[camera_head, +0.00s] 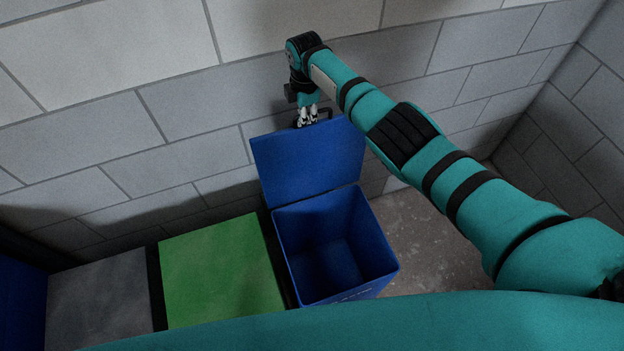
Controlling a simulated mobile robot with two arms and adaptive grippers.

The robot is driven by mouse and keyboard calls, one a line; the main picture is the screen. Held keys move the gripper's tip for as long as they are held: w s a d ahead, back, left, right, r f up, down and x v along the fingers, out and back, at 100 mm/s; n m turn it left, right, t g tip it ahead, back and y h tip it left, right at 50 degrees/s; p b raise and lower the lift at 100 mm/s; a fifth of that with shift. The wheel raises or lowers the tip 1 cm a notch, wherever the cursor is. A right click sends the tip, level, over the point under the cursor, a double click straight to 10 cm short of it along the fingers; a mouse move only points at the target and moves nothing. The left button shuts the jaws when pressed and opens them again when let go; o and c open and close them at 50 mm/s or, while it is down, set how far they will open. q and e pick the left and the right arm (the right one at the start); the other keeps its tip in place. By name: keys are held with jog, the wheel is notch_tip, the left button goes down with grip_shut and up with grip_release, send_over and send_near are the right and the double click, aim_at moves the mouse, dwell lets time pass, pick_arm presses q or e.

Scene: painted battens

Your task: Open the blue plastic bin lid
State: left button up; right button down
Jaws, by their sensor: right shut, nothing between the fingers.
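The blue plastic bin (335,244) stands on the floor near the wall, and I see down into its empty-looking inside. Its blue lid (308,163) is swung up and back toward the wall, so the bin is open. Whether the fingers touch the lid I cannot tell. My left gripper is not in view.
A bin with a green lid (219,270) stands close on the left, and a grey-lidded one (100,298) beyond it; both are shut. A block wall (190,120) runs close behind. Bare floor (430,240) lies right of the blue bin.

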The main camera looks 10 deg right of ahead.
jog(key=c, duration=2)
grip_release()
jog(key=shift+s+a+f, duration=0.1)
jog(key=shift+s+a, duration=0.15)
jog(key=shift+a, duration=0.35)
jog(key=shift+c, duration=0.2)
jog(key=o, duration=0.4)
jog(key=shift+o, duration=0.2)
jog(key=shift+w, duration=0.1)
jog(key=r+p, duration=0.2)
jog(key=r, duration=0.1)
jog(key=shift+w+a+r, duration=0.1)
jog(key=shift+w+a, duration=0.05)
jog(key=shift+w, duration=0.05)
jog(key=shift+s+a+r, duration=0.1)
jog(key=shift+a+r, duration=0.1)
jog(key=shift+r, duration=0.1)
jog(key=r, duration=0.2)
jog(key=shift+s+r, duration=0.4)
jog(key=shift+w+d+r, duration=0.15)
jog(key=shift+d+r, duration=0.2)
jog(key=shift+r, duration=0.5)
